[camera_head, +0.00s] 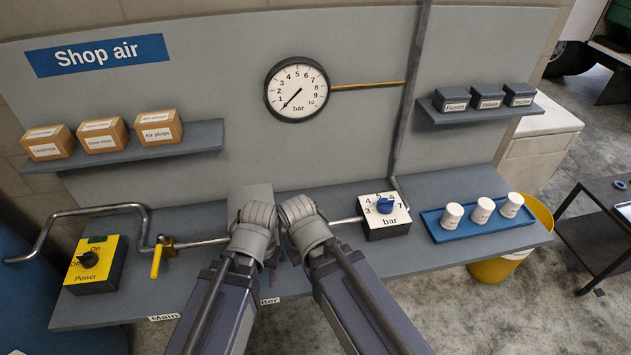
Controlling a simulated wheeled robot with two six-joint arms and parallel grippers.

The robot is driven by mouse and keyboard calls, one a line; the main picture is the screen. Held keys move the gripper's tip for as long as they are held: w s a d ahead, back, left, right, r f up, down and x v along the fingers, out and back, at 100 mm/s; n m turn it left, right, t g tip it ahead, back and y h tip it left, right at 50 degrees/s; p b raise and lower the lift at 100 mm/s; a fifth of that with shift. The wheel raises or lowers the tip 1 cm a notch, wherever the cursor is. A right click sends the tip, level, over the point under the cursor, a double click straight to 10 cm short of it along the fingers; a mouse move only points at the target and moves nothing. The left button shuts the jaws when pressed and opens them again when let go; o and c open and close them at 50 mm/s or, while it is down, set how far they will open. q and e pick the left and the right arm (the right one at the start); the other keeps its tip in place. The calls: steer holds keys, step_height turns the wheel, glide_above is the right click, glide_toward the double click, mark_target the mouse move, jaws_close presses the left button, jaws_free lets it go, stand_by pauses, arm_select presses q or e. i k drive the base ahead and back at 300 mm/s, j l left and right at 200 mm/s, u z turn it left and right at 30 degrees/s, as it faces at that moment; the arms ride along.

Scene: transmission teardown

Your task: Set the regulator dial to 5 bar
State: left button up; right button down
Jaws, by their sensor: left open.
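The regulator (371,229) is a box with a white, numbered face marked "bar". Its blue dial knob (385,206) sits near the middle of the face; numbers such as 4, 5, 6 and 7 show around it, but its pointer is too small to read. The round pressure gauge (313,80) hangs on the wall panel, its needle toward the low end, near 0. My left gripper (257,215) is open over the bench, left of the regulator and apart from it. My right gripper (298,210) is beside it, nearer the regulator; its jaws cannot be made out.
A yellow power switch box (91,266) and a pipe valve with a yellow lever (156,261) pointing down stand at left. A blue tray (437,230) with white cups lies right of the regulator. Shelves hold brown boxes (101,135) and dark boxes (487,98).

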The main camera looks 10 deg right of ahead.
mark_target(385, 206)
steer(key=i+l+z, duration=0.1)
steer(key=l+z, duration=0.25)
steer(key=i+l+z, duration=0.1)
steer(key=z, duration=0.25)
steer(key=i+l+z, duration=0.2)
steer(key=z, duration=0.15)
steer(key=l, duration=0.1)
